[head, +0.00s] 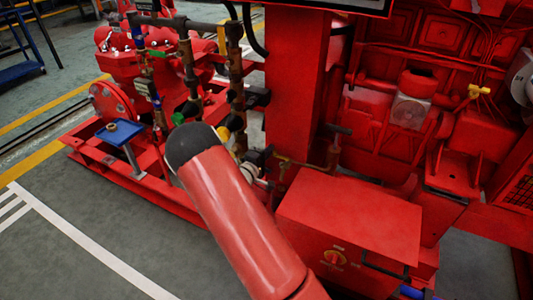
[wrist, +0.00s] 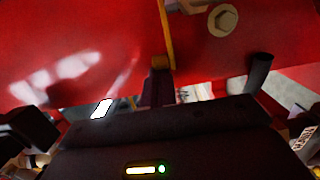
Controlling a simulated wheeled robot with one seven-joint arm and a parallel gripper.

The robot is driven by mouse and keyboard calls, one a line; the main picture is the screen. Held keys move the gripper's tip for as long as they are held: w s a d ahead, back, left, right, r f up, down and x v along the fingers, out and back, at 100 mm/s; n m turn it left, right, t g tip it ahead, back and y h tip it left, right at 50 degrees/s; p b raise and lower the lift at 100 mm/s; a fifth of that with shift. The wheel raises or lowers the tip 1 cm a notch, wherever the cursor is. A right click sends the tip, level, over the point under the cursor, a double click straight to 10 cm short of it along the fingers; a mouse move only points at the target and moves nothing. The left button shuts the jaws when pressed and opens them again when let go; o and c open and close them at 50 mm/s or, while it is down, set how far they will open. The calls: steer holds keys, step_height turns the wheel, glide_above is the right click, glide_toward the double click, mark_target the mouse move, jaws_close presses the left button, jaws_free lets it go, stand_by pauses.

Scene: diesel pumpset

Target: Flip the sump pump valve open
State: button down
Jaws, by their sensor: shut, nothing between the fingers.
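I cannot surely tell which part is the sump pump valve. In the wrist view, my gripper (wrist: 161,78) shows as a dark body with shut, empty fingers at the middle. A thin yellow bar (wrist: 165,28) stands just past the fingertips against a red surface; I cannot tell whether they touch. In the head view, my red arm reaches to the pipework and hides most of the gripper. Small fittings (head: 256,163) show just right of the arm's end. A brass pipe with a dark T-handle (head: 338,130) stands further right.
The red engine (head: 410,100) fills the right side. Vertical pipes (head: 236,80) rise behind my arm. Grey floor (head: 110,230) lies clear at lower left.

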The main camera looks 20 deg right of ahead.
steer(key=shift+s+a+f+b, duration=0.15)
steer(key=shift+s+a+b, duration=0.2)
steer(key=shift+b, duration=0.55)
steer(key=b, duration=0.1)
steer(key=s+b, duration=0.1)
steer(key=b, duration=0.1)
steer(key=shift+s+a+f, duration=0.15)
steer(key=shift+s+a, duration=0.05)
steer(key=shift+a, duration=0.1)
steer(key=shift+s+a+r+b, duration=0.1)
steer(key=shift+s+b, duration=0.7)
steer(key=shift+b, duration=0.65)
steer(key=shift+s+a+r+b, duration=0.1)
steer(key=shift+s+b, duration=0.65)
steer(key=shift+b, duration=0.7)
steer(key=v, duration=0.8)
